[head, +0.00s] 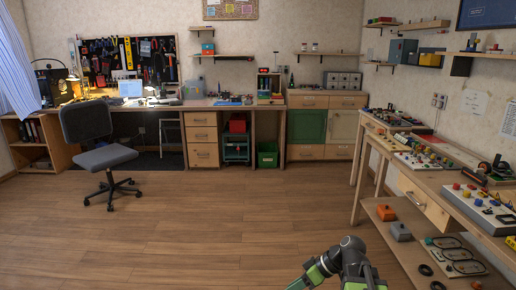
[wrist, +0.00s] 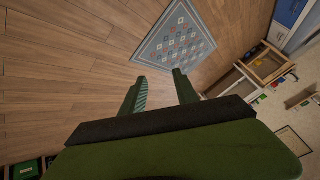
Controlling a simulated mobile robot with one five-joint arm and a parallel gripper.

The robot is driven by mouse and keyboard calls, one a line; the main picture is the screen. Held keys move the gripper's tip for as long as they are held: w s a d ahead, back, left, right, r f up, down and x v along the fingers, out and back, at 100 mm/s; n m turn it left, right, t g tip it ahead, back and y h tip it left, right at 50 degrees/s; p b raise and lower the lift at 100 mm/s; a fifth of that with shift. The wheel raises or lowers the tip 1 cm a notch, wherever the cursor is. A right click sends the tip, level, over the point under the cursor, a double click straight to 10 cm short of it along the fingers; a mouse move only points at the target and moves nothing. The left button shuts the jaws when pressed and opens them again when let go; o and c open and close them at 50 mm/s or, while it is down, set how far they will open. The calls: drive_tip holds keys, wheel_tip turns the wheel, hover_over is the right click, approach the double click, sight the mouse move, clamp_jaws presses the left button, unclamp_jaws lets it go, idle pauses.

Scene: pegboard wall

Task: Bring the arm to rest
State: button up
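My arm (head: 350,262) shows at the bottom of the head view, bent over open floor, with green and dark links. My gripper's green fingers show in the wrist view, and the gripper (wrist: 158,82) has them spread apart with nothing between them. Beyond the fingertips are bare wooden floor and a patterned rug (wrist: 176,42). The gripper touches nothing that I can see. In the head view the arm is partly cut off by the lower edge.
A long workbench (head: 490,228) with lower shelves runs along the right, close to my arm. An office chair (head: 105,158) stands at the left. A pegboard (head: 128,48) of tools hangs at the back. The middle floor (head: 230,220) is clear.

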drive_tip(key=s+a+f+m+g+h, duration=0.1)
drive_tip(key=s+a+f+h, duration=0.2)
drive_tip(key=a+f, duration=0.1)
drive_tip(key=d+f+m+h, duration=0.2)
drive_tip(key=d+m+h, duration=0.3)
drive_tip(key=d+m, duration=0.35)
wheel_tip(320, 180, up, 30)
drive_tip(key=p, duration=3)
drive_tip(key=shift+d+m, duration=0.15)
drive_tip(key=shift+m, duration=0.2)
